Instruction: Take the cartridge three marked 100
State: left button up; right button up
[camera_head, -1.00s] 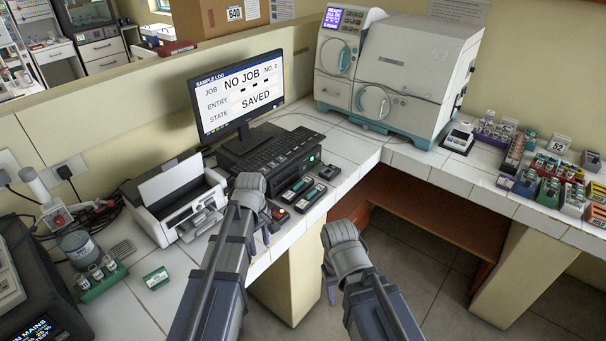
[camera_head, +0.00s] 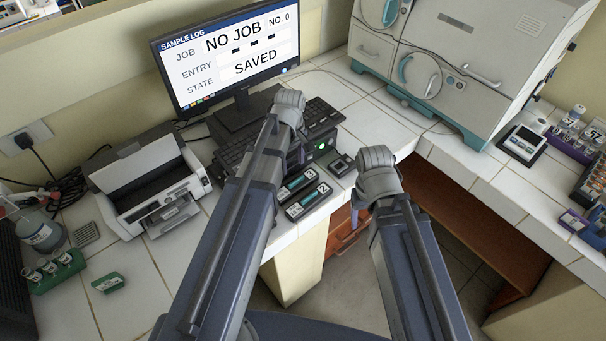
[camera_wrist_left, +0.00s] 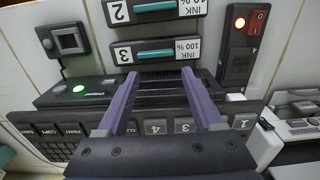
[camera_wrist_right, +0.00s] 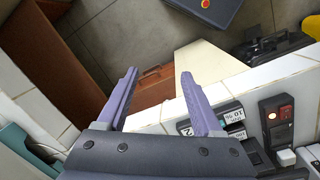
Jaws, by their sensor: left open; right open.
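The cartridge three (camera_wrist_left: 155,52) lies on the white counter. It is dark with a teal strip, a label 3 and a label INK 100 %. It also shows in the head view (camera_head: 297,185). My left gripper (camera_wrist_left: 160,74) is open and empty; in its wrist view the fingertips lie just below this cartridge, apart from it as far as I can tell. The arm hides these fingers in the head view. Cartridge 2 (camera_wrist_left: 155,9), labelled INK with a partly cut-off 10 %, lies beside it. My right gripper (camera_wrist_right: 158,74) is open and empty near the counter edge, over the floor gap.
A black keyed unit (camera_wrist_left: 80,97) with a green light stands against the cartridges. A switch box (camera_wrist_left: 243,42) with an orange light and a red switch is at one side, a small grey square part (camera_wrist_left: 70,40) at the other. A white printer (camera_head: 150,190) stands to the left.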

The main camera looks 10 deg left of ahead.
aim_at(296, 180)
pick_arm(q)
jog(key=shift+o, duration=0.7)
jog(key=shift+w+f, duration=0.2)
jog(key=shift+f, duration=0.05)
pick_arm(e)
jog(key=shift+o, duration=0.7)
jog(key=shift+w+f, duration=0.2)
pick_arm(q)
jog(key=o, duration=0.3)
jog(key=shift+f+b, duration=0.75)
jog(key=shift+b, duration=0.25)
pick_arm(e)
jog(key=o, duration=0.3)
jog(key=shift+f, duration=0.8)
pick_arm(q)
jog(key=shift+f+b, duration=0.3)
pick_arm(e)
jog(key=shift+f, duration=0.3)
pick_arm(q)
jog(key=shift+d+f, duration=0.1)
jog(key=shift+f, duration=0.05)
pick_arm(e)
jog(key=shift+f, duration=0.1)
pick_arm(q)
jog(key=f+b, duration=0.5)
jog(key=shift+d, duration=0.35)
pick_arm(e)
notch_tip(296, 180, down, 5)
jog(key=shift+r, duration=0.1)
